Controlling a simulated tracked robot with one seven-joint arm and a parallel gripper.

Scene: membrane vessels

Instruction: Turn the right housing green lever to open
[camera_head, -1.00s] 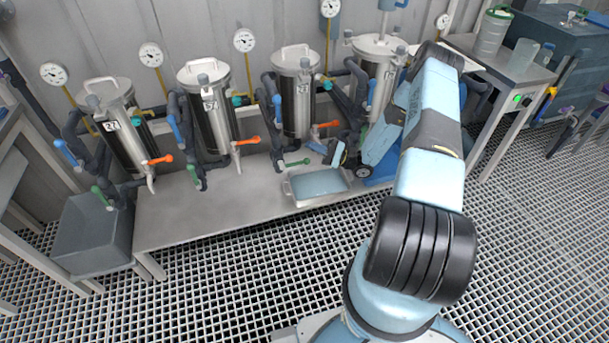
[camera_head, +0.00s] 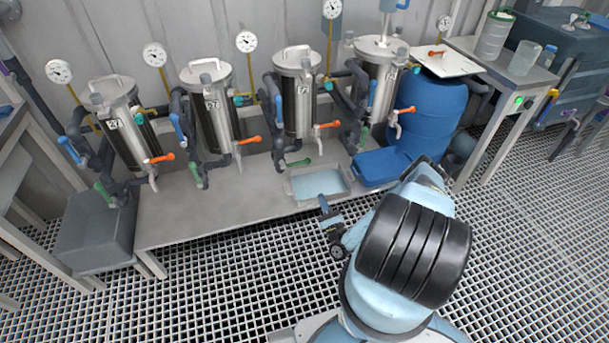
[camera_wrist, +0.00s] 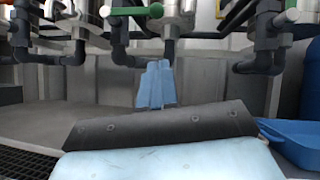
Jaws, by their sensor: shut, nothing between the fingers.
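The right housing (camera_head: 378,80) is the rightmost steel cylinder on the bench in the head view. Its green lever (camera_head: 363,137) hangs low on the pipe to the left of the cylinder, pointing roughly downward. The third housing's green lever (camera_head: 298,163) sticks out sideways. My gripper (camera_head: 325,204) is shut and empty, in front of the bench edge and the clear tray, apart from every lever. In the wrist view my gripper's blue fingers (camera_wrist: 155,84) are together, below dark pipes with green-ended handles (camera_wrist: 153,11). I cannot tell which housing those handles belong to.
A shallow clear tray (camera_head: 291,188) and a blue tray (camera_head: 381,169) sit on the bench (camera_head: 228,212) near its right end. A blue barrel (camera_head: 430,115) stands behind the blue tray. Orange levers (camera_head: 329,125) stick out from the housings. Open grating floor lies in front.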

